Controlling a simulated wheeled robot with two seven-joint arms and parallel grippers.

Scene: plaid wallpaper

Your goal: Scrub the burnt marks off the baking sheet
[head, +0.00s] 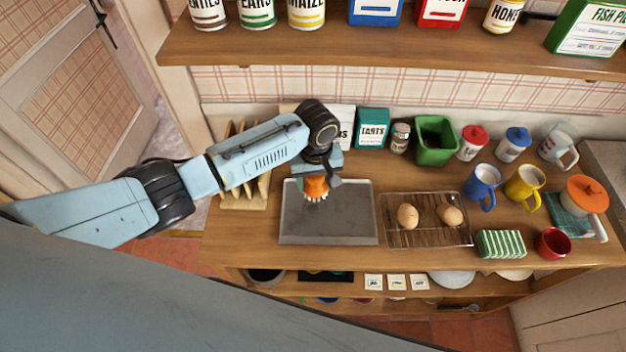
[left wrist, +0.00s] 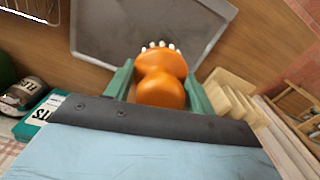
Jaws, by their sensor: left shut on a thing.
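The grey baking sheet (head: 300,232) lies on the wooden counter, left of the wire rack. It also shows in the left wrist view (left wrist: 105,30), where its surface looks dull grey with faint smudges. My left gripper (head: 317,182) is over the far part of the sheet, shut on an orange scrubbing brush (head: 316,188). In the left wrist view the brush's round orange handle (left wrist: 160,90) sits between the green fingers, its white bristles toward the sheet. I cannot tell whether the bristles touch the sheet. My right gripper is not in view.
A wire rack (head: 430,232) with two brown eggs stands right of the sheet. A wooden rack (head: 243,200) stands at the left. Behind are a teal box (head: 372,128) and a green bin (head: 435,140). Mugs, a striped green sponge (head: 500,243) and a red bowl (head: 552,243) fill the right side.

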